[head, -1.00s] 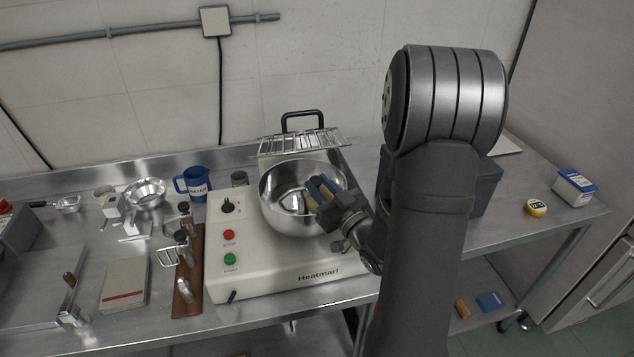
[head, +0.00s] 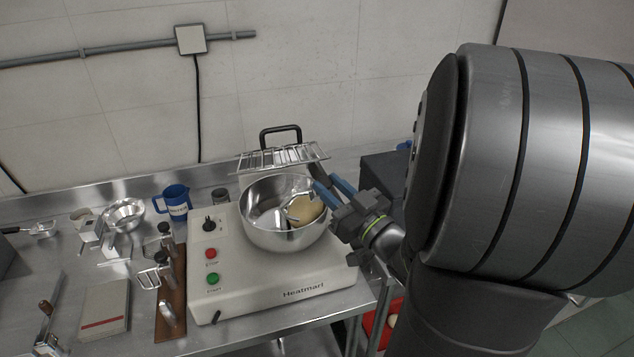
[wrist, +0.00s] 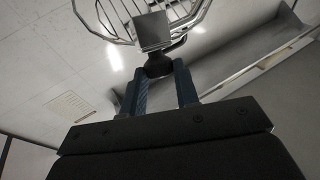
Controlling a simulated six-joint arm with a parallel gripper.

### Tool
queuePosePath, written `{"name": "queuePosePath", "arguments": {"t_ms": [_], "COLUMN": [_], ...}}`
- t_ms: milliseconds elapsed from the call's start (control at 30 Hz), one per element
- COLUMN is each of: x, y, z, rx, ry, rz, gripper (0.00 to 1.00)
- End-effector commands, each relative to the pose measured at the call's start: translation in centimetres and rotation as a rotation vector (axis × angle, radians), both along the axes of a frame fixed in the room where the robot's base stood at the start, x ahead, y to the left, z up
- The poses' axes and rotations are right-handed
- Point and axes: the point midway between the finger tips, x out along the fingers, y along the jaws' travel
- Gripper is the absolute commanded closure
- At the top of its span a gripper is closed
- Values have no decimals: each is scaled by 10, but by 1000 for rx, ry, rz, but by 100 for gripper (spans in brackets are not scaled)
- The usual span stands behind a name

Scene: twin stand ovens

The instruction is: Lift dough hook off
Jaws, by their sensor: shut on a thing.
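My gripper (head: 319,176) is at the right rim of the steel mixing bowl (head: 262,231), with its blue fingers pointing up and left. In the wrist view my gripper (wrist: 160,72) is closed around a dark rounded knob (wrist: 158,63) below a grey metal block (wrist: 152,30). I take this knob and block to be part of the dough hook. In the head view a curved metal piece (head: 291,209) shows in the bowl against pale dough (head: 308,211). I cannot tell whether it joins the held part.
The mixer body (head: 270,292) carries red and green buttons. The wire guard (head: 262,160) stands raised behind the bowl and shows close ahead in the wrist view. A blue jug (head: 176,203) and a wooden tool rack (head: 171,300) stand to the left.

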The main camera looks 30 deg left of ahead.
Motion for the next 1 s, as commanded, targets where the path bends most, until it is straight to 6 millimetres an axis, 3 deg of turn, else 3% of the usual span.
{"name": "queuePosePath", "arguments": {"t_ms": [100,600,1000], "x": [-8,-41,-54], "y": [-25,-102,-131], "z": [0,0,12], "rx": [0,1,-237], "ry": [-2,-1,88], "rz": [-7,-7,-2], "gripper": [100,100,100]}}
